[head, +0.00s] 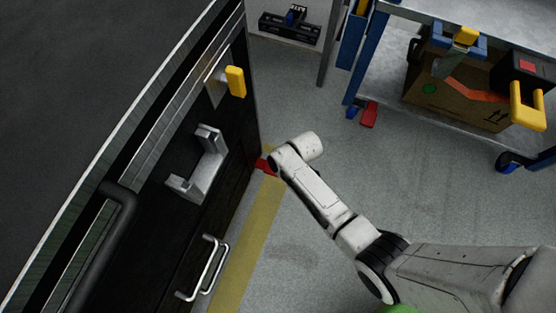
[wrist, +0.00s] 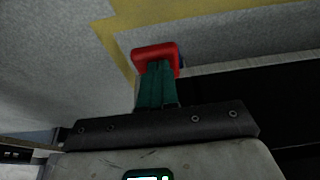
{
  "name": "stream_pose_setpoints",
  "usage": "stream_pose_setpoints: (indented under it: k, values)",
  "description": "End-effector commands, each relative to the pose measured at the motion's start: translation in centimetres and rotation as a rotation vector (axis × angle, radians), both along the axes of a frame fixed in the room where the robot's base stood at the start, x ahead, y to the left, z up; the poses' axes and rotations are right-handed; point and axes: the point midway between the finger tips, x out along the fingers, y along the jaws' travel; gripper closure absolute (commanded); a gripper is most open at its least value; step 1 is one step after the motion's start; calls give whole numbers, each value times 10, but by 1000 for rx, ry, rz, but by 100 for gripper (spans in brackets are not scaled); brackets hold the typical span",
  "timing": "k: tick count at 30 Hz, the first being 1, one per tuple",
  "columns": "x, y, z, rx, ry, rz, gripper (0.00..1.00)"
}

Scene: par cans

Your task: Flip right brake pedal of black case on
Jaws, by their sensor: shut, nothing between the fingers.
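The black case (head: 150,200) fills the left of the head view, with metal latches and handles on its side. A red brake pedal (head: 264,165) shows low at the case's far corner, partly hidden by my arm's end. In the wrist view the red pedal (wrist: 154,50) lies just beyond the fingertips. My gripper (wrist: 157,66) has its teal fingers together and empty, with their tips overlapping the pedal's near edge. I cannot tell whether they touch it. My arm hides the gripper in the head view.
A blue-legged shelf cart (head: 352,60) on casters stands at the upper right, holding a cardboard box (head: 455,98). Its caster has another red pedal (head: 369,114). A yellow floor stripe (head: 246,245) runs beside the case. The grey floor between case and cart is otherwise clear.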

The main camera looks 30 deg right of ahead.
Motion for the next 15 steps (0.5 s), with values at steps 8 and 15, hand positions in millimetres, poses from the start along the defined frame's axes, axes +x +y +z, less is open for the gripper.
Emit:
stream_pose_setpoints:
  k: [8,15]
  values:
    - [-8,-6,-22,103,-141,-5,100]
    - [-10,-7,-34,148,-204,0,100]
